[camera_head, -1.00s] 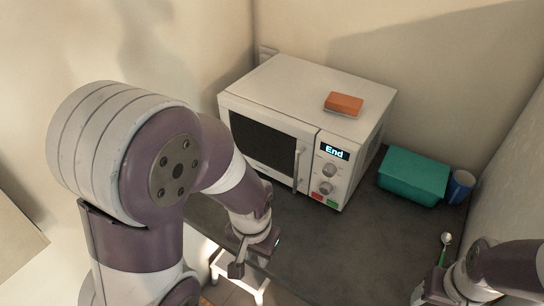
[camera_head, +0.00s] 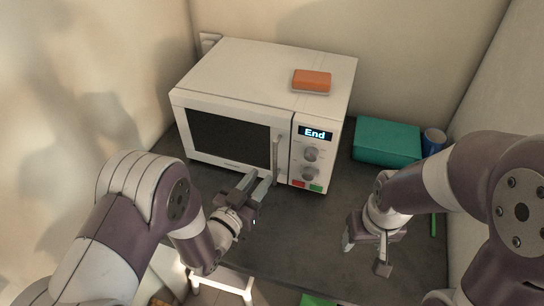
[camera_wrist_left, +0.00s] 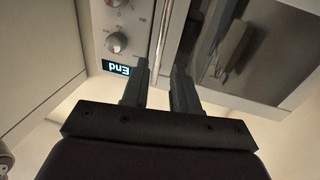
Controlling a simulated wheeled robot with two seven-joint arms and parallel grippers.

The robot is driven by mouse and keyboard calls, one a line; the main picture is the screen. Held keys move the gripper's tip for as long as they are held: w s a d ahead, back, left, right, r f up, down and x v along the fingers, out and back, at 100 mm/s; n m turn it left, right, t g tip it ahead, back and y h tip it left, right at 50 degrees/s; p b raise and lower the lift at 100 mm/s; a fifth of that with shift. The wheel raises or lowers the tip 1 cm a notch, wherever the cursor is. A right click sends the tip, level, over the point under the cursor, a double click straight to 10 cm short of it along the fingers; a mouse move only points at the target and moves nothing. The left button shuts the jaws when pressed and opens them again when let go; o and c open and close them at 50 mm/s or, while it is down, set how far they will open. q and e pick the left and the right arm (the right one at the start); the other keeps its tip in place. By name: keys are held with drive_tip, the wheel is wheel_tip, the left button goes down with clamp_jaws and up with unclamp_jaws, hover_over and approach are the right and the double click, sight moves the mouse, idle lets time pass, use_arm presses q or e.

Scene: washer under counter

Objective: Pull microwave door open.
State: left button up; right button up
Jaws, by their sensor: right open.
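The white microwave (camera_head: 225,75) stands on the dark counter, its dark-windowed door (camera_head: 228,140) shut. A vertical handle (camera_head: 279,152) runs along the door's right edge, beside a panel with an "End" display (camera_head: 315,133). My left gripper (camera_head: 260,182) is just in front of the handle's lower end, fingers pointing toward the door. In the left wrist view its fingers (camera_wrist_left: 160,75) are apart, with the door and panel beyond; contact with the handle cannot be told. My right gripper (camera_head: 365,252) is open and empty over the counter at right.
An orange block (camera_head: 312,80) lies on top of the microwave. A teal box (camera_head: 387,142) and a blue cup (camera_head: 433,141) stand at its right. The counter (camera_head: 300,229) between my grippers is clear. A wall closes the right side.

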sight(274, 161)
use_arm(q)
drive_tip(key=p+x, duration=0.1)
drive_tip(key=x, duration=0.7)
drive_tip(key=shift+d+f, duration=0.1)
clamp_jaws()
